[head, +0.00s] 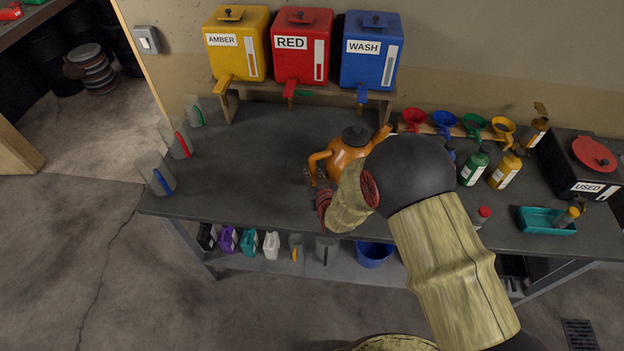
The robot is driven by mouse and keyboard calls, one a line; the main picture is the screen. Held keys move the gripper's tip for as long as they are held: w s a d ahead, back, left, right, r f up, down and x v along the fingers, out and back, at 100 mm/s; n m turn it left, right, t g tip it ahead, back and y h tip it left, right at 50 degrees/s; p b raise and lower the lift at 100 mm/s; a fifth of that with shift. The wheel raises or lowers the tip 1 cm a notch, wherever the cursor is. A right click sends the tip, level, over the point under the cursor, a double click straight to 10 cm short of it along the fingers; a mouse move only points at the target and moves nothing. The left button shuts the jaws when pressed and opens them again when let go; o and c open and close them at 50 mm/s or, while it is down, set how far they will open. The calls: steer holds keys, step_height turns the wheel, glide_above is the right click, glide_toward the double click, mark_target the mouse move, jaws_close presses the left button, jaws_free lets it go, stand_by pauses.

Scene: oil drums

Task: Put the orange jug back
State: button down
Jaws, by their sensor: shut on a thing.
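The orange jug (344,152) has a dark lid and a spout pointing up to the right. It is upright over the middle of the workbench (243,165), below and in front of the dispenser shelf. My gripper (314,177) is at the jug's left side, shut on its handle. My arm hides the jug's lower right part. I cannot tell whether the jug's base touches the bench.
Amber (238,45), red (301,48) and blue (371,52) dispensers stand at the back. Clear measuring jugs (153,173) line the left end. Funnels (445,121), bottles (474,167), a teal tray (546,221) and a used-oil box (586,170) occupy the right. The bench's left middle is clear.

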mark_target(313, 181)
steer(key=shift+w+a+f, duration=0.1)
steer(key=shift+w+f, duration=0.05)
steer(key=shift+f, duration=0.75)
steer(key=shift+w+a+f, duration=0.1)
steer(key=shift+w+f, duration=0.05)
steer(key=shift+f, duration=0.85)
steer(key=c, duration=1.7)
jaws_free()
steer(key=shift+s, duration=0.1)
steer(key=shift+c, duration=0.2)
steer(key=shift+p, duration=0.3)
steer(key=v, duration=1.2)
steer(key=shift+d, duration=0.1)
